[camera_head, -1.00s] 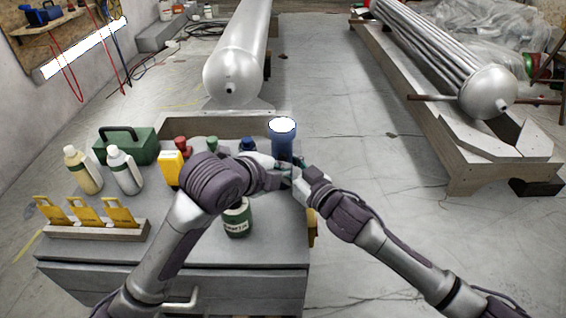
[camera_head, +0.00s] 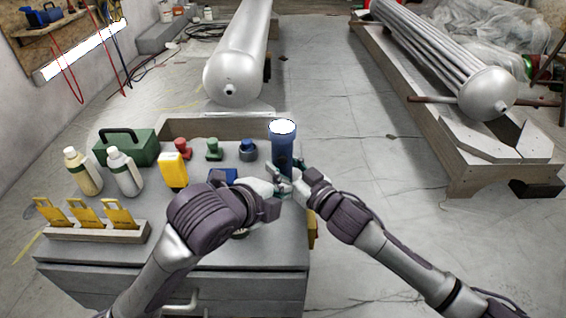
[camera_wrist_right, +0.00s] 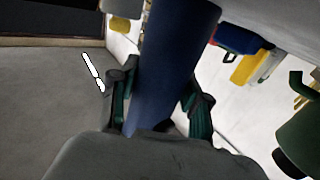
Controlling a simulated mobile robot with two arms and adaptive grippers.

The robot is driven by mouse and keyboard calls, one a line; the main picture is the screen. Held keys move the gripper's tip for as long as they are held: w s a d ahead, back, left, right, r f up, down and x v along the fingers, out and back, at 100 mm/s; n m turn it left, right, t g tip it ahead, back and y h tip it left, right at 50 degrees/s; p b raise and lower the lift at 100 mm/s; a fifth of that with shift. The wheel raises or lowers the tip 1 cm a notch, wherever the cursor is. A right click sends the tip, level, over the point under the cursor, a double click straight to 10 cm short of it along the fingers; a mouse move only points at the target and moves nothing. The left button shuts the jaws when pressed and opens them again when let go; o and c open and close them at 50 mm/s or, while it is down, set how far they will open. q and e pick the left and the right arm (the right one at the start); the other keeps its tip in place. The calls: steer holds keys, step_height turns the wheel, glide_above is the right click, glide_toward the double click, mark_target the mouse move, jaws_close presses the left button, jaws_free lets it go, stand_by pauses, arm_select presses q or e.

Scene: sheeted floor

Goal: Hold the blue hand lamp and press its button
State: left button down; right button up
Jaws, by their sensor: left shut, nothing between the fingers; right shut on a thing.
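The blue hand lamp (camera_head: 281,142) stands upright at the right end of the grey workbench, its round top bright white. It also fills the middle of the right wrist view (camera_wrist_right: 172,60). My right gripper (camera_head: 291,178) comes from the right and is shut around the lamp's lower body, with one finger on each side in the wrist view (camera_wrist_right: 158,98). My left gripper (camera_head: 278,187) comes from the left and is shut and empty, close beside the lamp's lower part. Whether its fingertips touch the lamp is hidden, and the lamp's button cannot be made out.
The grey workbench (camera_head: 75,249) bears a green case (camera_head: 126,147), two bottles (camera_head: 124,172), a yellow box (camera_head: 173,170), a red object (camera_head: 182,147), a green object (camera_head: 213,149) and yellow tags (camera_head: 83,215) in a wooden holder. Open floor lies right of the bench.

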steer(key=o, duration=1.3)
steer(key=shift+o, duration=0.2)
